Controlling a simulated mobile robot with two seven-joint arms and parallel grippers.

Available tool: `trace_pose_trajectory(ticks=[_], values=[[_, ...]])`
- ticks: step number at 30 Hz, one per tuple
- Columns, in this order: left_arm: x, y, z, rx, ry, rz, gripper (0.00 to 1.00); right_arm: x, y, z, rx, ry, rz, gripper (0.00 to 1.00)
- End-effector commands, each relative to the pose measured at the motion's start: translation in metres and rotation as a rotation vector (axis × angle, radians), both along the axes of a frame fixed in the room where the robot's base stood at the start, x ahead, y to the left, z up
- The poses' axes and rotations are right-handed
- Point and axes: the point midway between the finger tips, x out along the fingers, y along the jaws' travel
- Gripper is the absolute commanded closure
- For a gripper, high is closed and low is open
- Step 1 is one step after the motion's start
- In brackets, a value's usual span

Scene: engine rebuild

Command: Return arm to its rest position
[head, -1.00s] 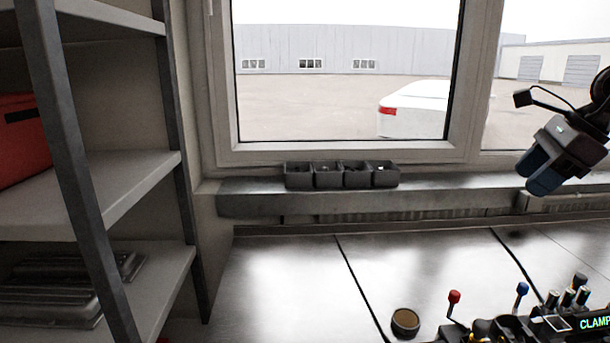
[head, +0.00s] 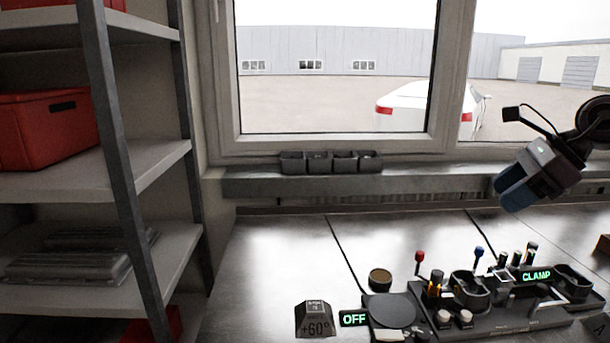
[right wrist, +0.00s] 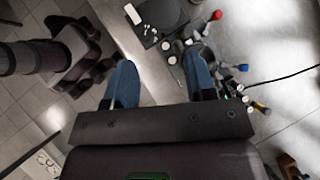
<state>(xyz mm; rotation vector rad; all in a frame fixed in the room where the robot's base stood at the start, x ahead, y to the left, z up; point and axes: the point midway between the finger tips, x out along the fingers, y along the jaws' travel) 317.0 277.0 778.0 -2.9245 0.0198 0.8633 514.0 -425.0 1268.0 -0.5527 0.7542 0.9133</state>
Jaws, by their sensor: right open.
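My right gripper (head: 515,188) is raised at the right of the head view, with its blue fingers pointing down and left above the back of the workbench. In the right wrist view its two blue fingers (right wrist: 162,82) stand wide apart with nothing between them. The gripper is open and touches nothing that I can see. My left gripper is not in view.
Shelves with a red box (head: 45,128) stand left. Small bins (head: 332,161) line the windowsill.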

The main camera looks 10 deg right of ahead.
Motion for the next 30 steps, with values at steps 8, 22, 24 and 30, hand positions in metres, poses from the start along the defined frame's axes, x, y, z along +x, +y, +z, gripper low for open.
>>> trace_pose_trajectory(ticks=[8, 22, 24, 30], values=[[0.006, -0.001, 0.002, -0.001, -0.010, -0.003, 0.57, 0.012, 0.062, -0.053, 0.455, -0.008, -0.096, 0.49], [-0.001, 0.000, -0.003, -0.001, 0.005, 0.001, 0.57, 0.010, 0.103, -0.126, 1.496, 0.142, -0.716, 0.49], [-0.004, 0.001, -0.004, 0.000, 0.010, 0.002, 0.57, 0.006, 0.099, -0.142, 1.633, 0.179, -0.851, 0.49], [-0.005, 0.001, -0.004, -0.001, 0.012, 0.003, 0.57, -0.020, 0.082, -0.198, 1.972, 0.296, -1.289, 0.49]])
